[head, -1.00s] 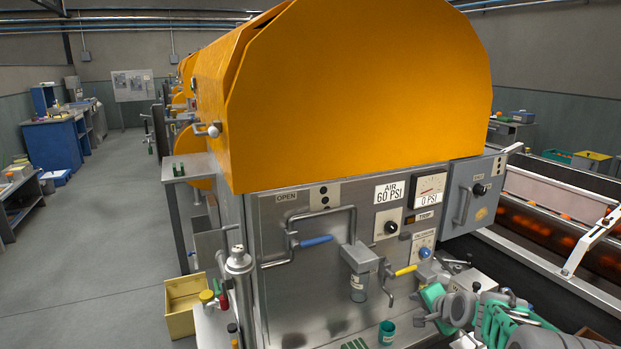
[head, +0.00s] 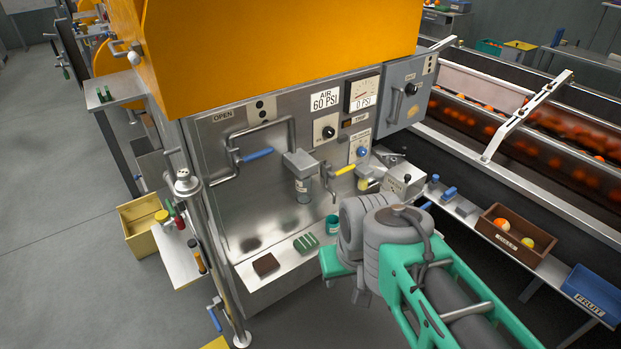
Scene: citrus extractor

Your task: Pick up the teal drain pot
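The teal drain pot (head: 332,224) is a small open cup. It stands on the metal shelf (head: 262,287) at the foot of the steel machine front, right of some green bars, with my arm's grey joints close to its right in the picture. My arm comes in from the lower right, with teal links and thick grey joints. I see nothing held.
A dark brown block (head: 265,264) and green bars (head: 305,242) share the shelf. Above the pot are a clear bowl (head: 303,190) and a yellow-handled valve (head: 345,170). A side bench holds a brown fruit crate (head: 515,236) and a blue bin (head: 592,290). Open floor lies left.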

